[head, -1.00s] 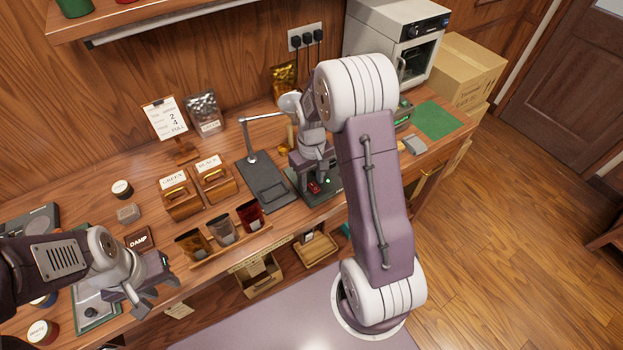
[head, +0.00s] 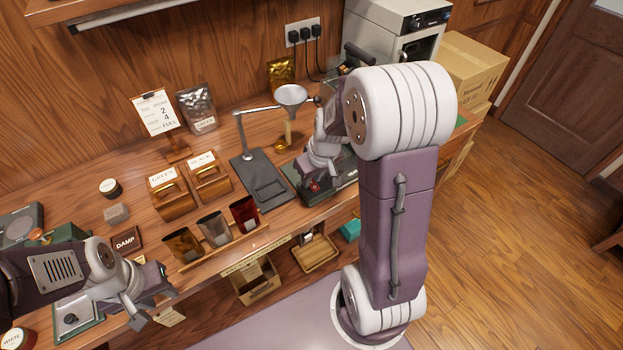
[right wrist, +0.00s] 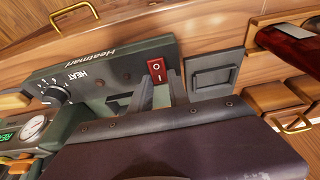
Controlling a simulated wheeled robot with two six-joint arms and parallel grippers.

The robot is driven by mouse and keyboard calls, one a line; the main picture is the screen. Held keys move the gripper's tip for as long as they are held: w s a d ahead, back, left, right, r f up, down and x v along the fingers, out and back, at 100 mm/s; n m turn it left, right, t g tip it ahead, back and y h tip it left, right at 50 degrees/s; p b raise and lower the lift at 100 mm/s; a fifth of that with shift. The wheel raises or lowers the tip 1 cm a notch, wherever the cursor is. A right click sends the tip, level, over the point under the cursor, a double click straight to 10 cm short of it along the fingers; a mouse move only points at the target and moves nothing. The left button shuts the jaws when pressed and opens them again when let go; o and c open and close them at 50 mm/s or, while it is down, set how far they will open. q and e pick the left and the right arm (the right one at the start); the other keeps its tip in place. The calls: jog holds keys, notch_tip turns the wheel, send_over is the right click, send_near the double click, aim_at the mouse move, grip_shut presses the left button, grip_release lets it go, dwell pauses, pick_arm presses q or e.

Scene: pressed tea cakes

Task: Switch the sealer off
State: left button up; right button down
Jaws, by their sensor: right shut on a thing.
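The sealer, a dark green unit marked Heatmart (right wrist: 112,62), fills the upper left of the right wrist view. Its red rocker switch (right wrist: 157,70), marked O and I, is on the front panel, right of the black heat dial (right wrist: 58,92). In the head view the red switch (head: 313,186) shows below my right gripper (head: 318,176). The right gripper is shut at the switch; its grey fingertips (right wrist: 176,88) show right beside it, and the exact contact is partly hidden. My left gripper (head: 152,303) is open and empty over the table's front left.
A grey scale-like plate with a funnel stand (head: 262,180) is left of the sealer. A rack of three pouches (head: 215,230) and wooden boxes (head: 173,198) stand further left. A white oven (head: 395,35) is behind my right arm.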

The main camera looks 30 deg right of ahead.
aim_at(318, 192)
jog(key=c, duration=1.2)
grip_release()
jog(key=shift+c, duration=0.2)
jog(key=p+v, duration=0.1)
jog(key=v, duration=0.8)
jog(key=shift+s+r, duration=0.1)
